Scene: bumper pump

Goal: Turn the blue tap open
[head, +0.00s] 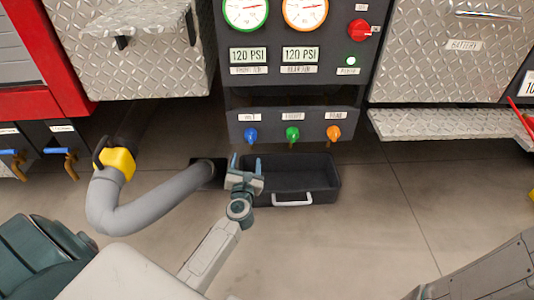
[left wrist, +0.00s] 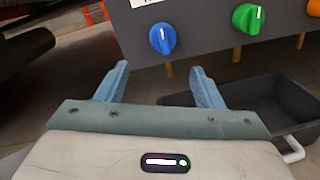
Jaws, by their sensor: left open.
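The blue tap (head: 251,134) is a round knob on the lower dark panel, leftmost of three. In the left wrist view the blue tap (left wrist: 162,38) has a white mark standing nearly upright, and a brass spout shows below it. My left gripper (head: 246,163) is open and empty, below and in front of the blue tap. In the left wrist view the fingers of my left gripper (left wrist: 158,85) are spread apart, with the tap above and beyond them, not touching it. My right gripper is not in view.
A green tap (head: 292,133) and an orange tap (head: 333,133) sit to the right on the same panel. A black tray (head: 325,180) with a white handle lies on the floor below. A grey hose (head: 150,207) with a yellow coupling (head: 118,162) is at left.

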